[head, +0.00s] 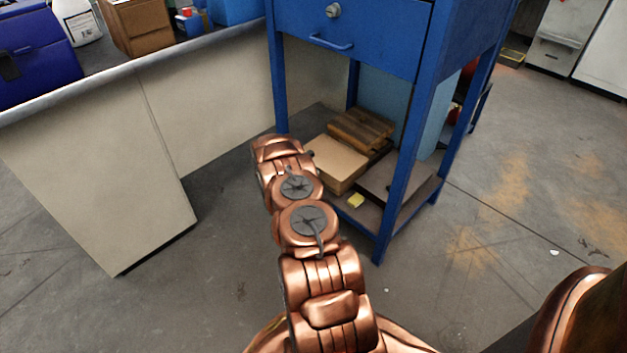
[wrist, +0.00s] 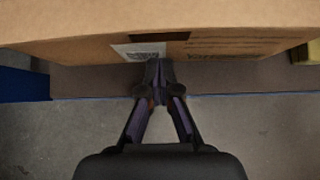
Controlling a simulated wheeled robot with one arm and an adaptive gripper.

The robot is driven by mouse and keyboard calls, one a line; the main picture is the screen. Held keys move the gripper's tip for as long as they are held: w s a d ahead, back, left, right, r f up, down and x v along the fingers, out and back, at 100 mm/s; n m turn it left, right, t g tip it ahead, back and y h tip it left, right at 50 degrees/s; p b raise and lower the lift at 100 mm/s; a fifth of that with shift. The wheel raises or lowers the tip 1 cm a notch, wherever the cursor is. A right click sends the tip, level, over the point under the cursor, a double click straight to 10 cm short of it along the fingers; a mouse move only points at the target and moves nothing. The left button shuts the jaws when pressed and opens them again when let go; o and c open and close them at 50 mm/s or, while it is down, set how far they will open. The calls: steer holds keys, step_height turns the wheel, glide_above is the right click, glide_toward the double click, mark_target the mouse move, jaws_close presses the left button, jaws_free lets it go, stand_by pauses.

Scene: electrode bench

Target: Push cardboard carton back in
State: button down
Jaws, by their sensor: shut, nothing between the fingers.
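The cardboard carton (head: 338,165) sits on the lower shelf (head: 408,207) of the blue workbench, near its left side. In the wrist view the carton (wrist: 80,48) fills the top, with a white printed label and dark print on its front face. A strip of bare shelf (wrist: 90,82) shows in front of it. My gripper (wrist: 155,68) is shut and empty, its fingertips over the lower middle of the carton's front. I cannot tell whether they touch it.
A brown wooden piece (head: 361,129) lies behind the carton. A small yellow block (head: 356,201) is on the shelf to its right. The blue bench legs (head: 392,200) frame the shelf. A pale counter (head: 120,165) stands at left. The floor at right is mostly clear.

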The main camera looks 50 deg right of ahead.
steer(key=a+f+p+v, duration=0.2)
steer(key=v, duration=1)
steer(key=shift+a+r+p, duration=0.25)
steer(key=shift+r+p, duration=0.05)
steer(key=shift+p, duration=0.05)
steer(key=shift+w, duration=0.15)
steer(key=s+a+r+m+g+p, duration=0.1)
steer(key=s+a+r+m+p, duration=0.3)
steer(key=r, duration=1)
steer(key=s+a+r+m+y+p, duration=0.15)
steer(key=a+r+p, duration=0.35)
steer(key=r, duration=0.9)
steer(key=s+a+r+m+g+p, duration=0.1)
steer(key=s+a+r+m+p, duration=0.4)
steer(key=r, duration=0.8)
steer(key=s+a+r+m+y+p, duration=0.3)
steer(key=s+a+r+p, duration=0.7)
steer(key=a+r, duration=0.5)
steer(key=s+a+r+m+t+y+p, duration=0.1)
steer(key=s+a+r+m+y+p, duration=0.2)
steer(key=s+a+r+p, duration=0.7)
steer(key=s+a+r+y, duration=0.1)
steer(key=s+a+r, duration=0.4)
steer(key=r, duration=0.1)
steer(key=shift+p, duration=0.4)
